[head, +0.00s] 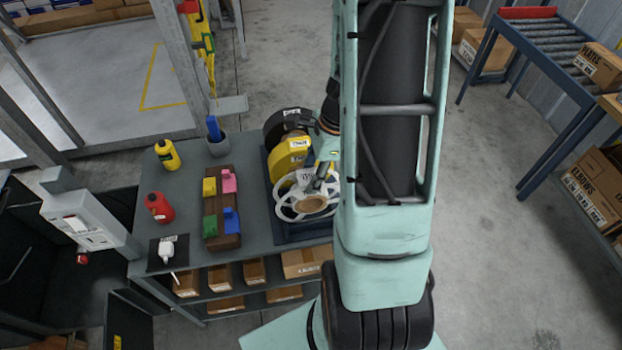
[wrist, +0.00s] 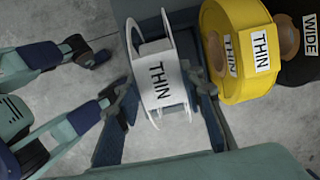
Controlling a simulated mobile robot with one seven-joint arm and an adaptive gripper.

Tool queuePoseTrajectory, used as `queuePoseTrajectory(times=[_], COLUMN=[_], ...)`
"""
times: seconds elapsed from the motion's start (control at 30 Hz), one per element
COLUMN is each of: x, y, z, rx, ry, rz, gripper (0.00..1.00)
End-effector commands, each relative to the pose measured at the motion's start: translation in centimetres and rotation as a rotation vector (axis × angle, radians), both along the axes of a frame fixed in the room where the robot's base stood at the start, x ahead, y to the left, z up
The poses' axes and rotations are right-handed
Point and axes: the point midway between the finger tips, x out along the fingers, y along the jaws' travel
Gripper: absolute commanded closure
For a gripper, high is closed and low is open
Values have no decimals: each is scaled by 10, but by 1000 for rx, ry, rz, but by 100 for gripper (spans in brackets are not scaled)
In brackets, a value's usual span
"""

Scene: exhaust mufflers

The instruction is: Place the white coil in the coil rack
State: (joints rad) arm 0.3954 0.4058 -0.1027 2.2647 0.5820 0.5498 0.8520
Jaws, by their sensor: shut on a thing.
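The white coil (head: 290,206), an open spool with a tan centre, is upright at the front end of the dark blue coil rack (head: 268,190). My gripper (head: 325,178) reaches down to it, partly hidden by my arm. In the wrist view my gripper (wrist: 162,96) is shut on the white coil (wrist: 157,70), one finger on each side, with its THIN label facing the camera. A yellow coil (head: 286,158) and a black coil (head: 280,122) stand behind it in the row. I cannot tell whether the white coil touches the rack.
Cartons (head: 303,262) fill the shelves below.

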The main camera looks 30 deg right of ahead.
Motion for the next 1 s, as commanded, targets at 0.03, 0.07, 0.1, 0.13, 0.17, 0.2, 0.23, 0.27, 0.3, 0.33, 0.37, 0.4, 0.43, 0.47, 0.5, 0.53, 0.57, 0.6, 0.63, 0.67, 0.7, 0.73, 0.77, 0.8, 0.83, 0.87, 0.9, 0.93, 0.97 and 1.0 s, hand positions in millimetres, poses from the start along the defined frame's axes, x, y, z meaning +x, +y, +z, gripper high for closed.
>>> queuePoseTrajectory(times=[0.03, 0.07, 0.1, 0.13, 0.17, 0.2, 0.23, 0.27, 0.3, 0.33, 0.37, 0.4, 0.43, 0.47, 0.5, 0.53, 0.57, 0.6, 0.63, 0.67, 0.7, 0.73, 0.77, 0.8, 0.83, 0.87, 0.9, 0.93, 0.97, 1.0], x=[0, 0, 0, 0, 0, 0, 1, 1, 1, 0, 1, 0, 0, 0, 0, 0, 0, 0, 0, 0, 0, 0, 0, 0, 0, 0, 0, 0, 0, 0], y=[0, 0, 0, 0, 0, 0, 0, 0, 0, 0, 0, 0, 0, 0, 0, 0, 0, 0, 0, 0, 0, 0, 0, 1, 1, 0, 1, 0, 0, 0], z=[-9, -13, -16, -18, -19, -18, -18, -18, -18, -18, -18, -19, -20, -21, -20, -20, -20, -20, -20, -20, -20, -20, -20, -20, -20, -20, -19, -18, -17, -14], rx=[2, 0, 1, 1, 1, 0, -1, -1, -1, -1, 0, 0, 0, 0, 0, 0, 0, 0, 0, 0, 0, 0, 0, 0, 0, 0, 0, 0, 0, 0], ry=[2, 1, 1, 1, 0, -1, -2, -2, -2, -2, -1, -1, -1, -1, 0, 0, 0, 0, 0, 0, 0, 0, 0, 0, 0, 0, 0, 0, 0, -1], rz=[0, -1, -2, -2, -1, 0, 0, 0, 0, 0, 0, 0, 0, 0, 0, 0, 0, 0, 0, 0, 0, 0, 0, 0, 0, 0, 0, 0, 0, 1], gripper=[100, 100, 100, 100, 100, 100, 100, 100, 100, 100, 100, 100, 100, 100, 60, 57, 53, 49, 47, 47, 47, 47, 47, 47, 47, 47, 47, 47, 47, 47])
